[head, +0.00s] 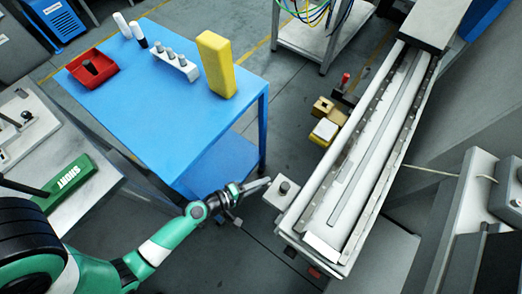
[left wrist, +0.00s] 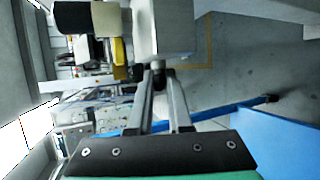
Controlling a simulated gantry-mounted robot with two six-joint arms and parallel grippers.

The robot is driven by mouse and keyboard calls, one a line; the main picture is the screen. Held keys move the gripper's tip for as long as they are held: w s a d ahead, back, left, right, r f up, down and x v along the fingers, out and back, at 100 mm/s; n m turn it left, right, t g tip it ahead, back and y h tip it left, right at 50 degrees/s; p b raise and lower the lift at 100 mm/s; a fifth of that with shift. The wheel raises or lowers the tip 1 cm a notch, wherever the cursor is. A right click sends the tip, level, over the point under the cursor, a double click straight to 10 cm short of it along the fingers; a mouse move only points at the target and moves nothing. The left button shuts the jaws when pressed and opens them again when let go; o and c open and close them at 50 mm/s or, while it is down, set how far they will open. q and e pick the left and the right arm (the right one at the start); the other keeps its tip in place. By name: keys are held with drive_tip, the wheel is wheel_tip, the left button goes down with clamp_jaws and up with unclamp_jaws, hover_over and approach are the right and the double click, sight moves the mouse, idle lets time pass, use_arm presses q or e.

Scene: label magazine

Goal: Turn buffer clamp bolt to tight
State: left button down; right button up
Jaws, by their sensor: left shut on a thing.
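My left gripper (head: 268,181) reaches in from the lower left, with its fingertips at the near end of the white magazine. In the left wrist view, the two fingers of the left gripper (left wrist: 159,72) close in on a small dark bolt (left wrist: 158,66), the buffer clamp bolt, at the face of a light block. They are shut on it and hide most of it. The light block (head: 274,199) with a round grey knob (head: 284,187) on top also shows in the head view, just right of the fingertips. The bolt's tightness cannot be read. My right gripper is not in view.
The long magazine rail (head: 372,150) runs up and right from the block. A blue table (head: 150,120) with a red tray (head: 80,76), a yellow block (head: 216,65) and white holders stands left. Yellow parts (head: 324,131) sit beside the rail. Open floor lies between table and magazine.

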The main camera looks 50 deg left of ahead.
use_arm(q)
drive_tip(key=shift+f+b, duration=0.2)
drive_tip(key=shift+b, duration=0.2)
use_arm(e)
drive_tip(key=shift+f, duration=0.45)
use_arm(q)
drive_tip(key=c, duration=0.9)
unclamp_jaws()
drive_tip(key=shift+r, duration=0.1)
